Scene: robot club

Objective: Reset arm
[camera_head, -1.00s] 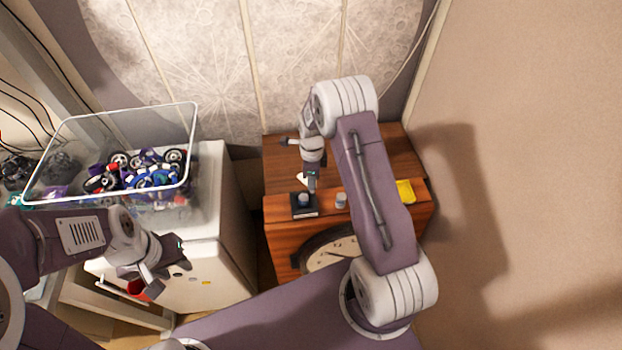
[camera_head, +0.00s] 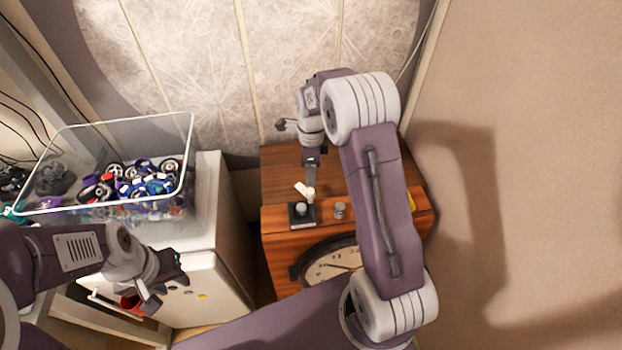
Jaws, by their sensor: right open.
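My right arm reaches over a wooden cabinet (camera_head: 285,240). Its gripper (camera_head: 310,178) points down above the cabinet top, just behind a small dark square block with a pale round knob (camera_head: 301,213). A small white piece (camera_head: 305,191) lies by the gripper's tip; I cannot tell whether they touch. The right jaws are open, though their gap is hard to see from above. My left gripper (camera_head: 167,281) is at lower left, in front of the white cabinet, and its fingers look spread and empty.
A clear bin (camera_head: 112,215) of toy wheels and parts stands on the white cabinet (camera_head: 212,205) at left. A grey knob (camera_head: 340,210) and a yellow item (camera_head: 411,200) are on the wooden cabinet. A round clock dial (camera_head: 328,264) is on its front. A wall rises behind.

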